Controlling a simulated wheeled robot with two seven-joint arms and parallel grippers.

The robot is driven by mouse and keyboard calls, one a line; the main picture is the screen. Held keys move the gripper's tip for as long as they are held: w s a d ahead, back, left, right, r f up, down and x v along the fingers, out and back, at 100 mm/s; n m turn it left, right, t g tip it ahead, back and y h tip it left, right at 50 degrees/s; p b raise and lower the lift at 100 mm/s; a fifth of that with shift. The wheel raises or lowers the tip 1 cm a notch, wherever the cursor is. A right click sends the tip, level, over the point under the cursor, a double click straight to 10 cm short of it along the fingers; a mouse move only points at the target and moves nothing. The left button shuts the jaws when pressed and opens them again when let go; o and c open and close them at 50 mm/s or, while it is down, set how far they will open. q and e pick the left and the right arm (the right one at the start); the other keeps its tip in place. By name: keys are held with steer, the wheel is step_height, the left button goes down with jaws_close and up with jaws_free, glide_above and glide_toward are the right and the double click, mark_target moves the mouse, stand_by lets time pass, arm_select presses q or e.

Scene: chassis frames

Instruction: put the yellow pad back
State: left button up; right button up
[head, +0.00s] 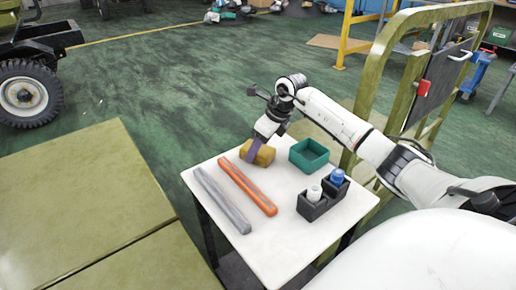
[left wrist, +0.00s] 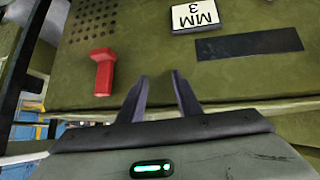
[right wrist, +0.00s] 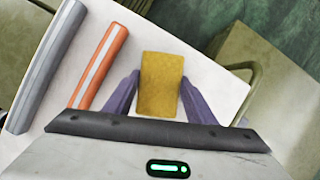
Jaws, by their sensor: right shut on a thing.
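The yellow pad (head: 262,153) is a small mustard-coloured block at the back left of the white table. My right gripper (head: 252,148) is shut on it, with purple fingers on both sides of the pad. The right wrist view also shows the pad (right wrist: 161,84) between the fingers (right wrist: 160,92). I cannot tell whether the pad touches the table top. A green open tray (head: 309,156) stands to the right of the pad and looks empty. My left gripper (left wrist: 160,92) is open and empty, in front of an olive panel.
On the white table (head: 264,235) lie an orange bar (head: 247,186) and a grey bar (head: 222,200). A black holder (head: 318,206) carries a white-capped and a blue-capped bottle. The left wrist view shows a red handle (left wrist: 103,72). An olive rail frame (head: 364,88) stands behind the table.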

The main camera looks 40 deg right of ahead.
steer(key=o, duration=0.9)
steer(key=shift+o, duration=0.2)
steer(key=p+v, duration=0.1)
steer(key=v, duration=1.1)
